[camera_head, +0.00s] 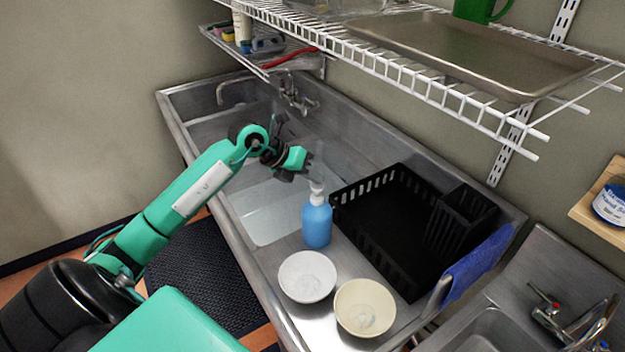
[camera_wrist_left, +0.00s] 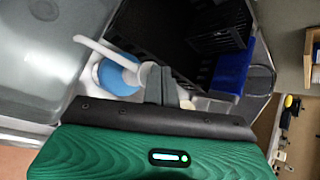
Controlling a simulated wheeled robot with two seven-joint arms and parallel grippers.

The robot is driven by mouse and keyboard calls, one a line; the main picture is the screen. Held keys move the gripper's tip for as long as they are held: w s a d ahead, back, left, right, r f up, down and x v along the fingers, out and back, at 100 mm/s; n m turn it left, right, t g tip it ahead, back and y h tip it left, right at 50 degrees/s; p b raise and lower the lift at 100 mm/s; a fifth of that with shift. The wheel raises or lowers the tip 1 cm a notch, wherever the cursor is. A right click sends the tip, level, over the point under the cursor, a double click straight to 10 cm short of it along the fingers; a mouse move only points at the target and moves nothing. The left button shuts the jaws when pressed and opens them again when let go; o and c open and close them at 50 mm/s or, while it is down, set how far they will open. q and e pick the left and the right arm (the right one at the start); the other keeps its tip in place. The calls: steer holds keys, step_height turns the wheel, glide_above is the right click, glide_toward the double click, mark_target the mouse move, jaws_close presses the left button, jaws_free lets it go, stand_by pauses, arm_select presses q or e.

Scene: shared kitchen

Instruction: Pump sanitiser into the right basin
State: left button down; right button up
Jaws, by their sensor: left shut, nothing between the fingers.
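A blue sanitiser bottle (camera_head: 317,226) with a white pump top stands upright on the steel sink unit, at the right edge of the right basin (camera_head: 262,222). My left gripper (camera_head: 312,172) is shut and empty, just above and beside the pump head. In the left wrist view, the white pump nozzle (camera_wrist_left: 95,47) points up-left toward the basin (camera_wrist_left: 35,60), and the bottle (camera_wrist_left: 117,76) lies left of my shut fingers (camera_wrist_left: 156,85). Whether the fingers touch the pump cannot be told. The right basin looks pale inside. My right gripper is not in view.
Two bowls, one white (camera_head: 306,276) and one cream (camera_head: 364,307), sit in front of the bottle. A black dish rack (camera_head: 385,225) stands to its right, with a blue cloth (camera_head: 478,265) beyond. A wire shelf (camera_head: 430,80) overhangs the back. A faucet (camera_head: 290,92) rises behind the basins.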

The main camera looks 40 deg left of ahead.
mark_target(312, 185)
arm_select(q)
steer(key=shift+f, duration=0.15)
stand_by(0.4)
steer(key=shift+f+b, duration=0.35)
steer(key=shift+b, duration=0.1)
steer(key=shift+f, duration=0.1)
stand_by(0.4)
steer(key=shift+r, duration=0.55)
steer(key=shift+r+p, duration=1.6)
steer(key=shift+r, duration=1.45)
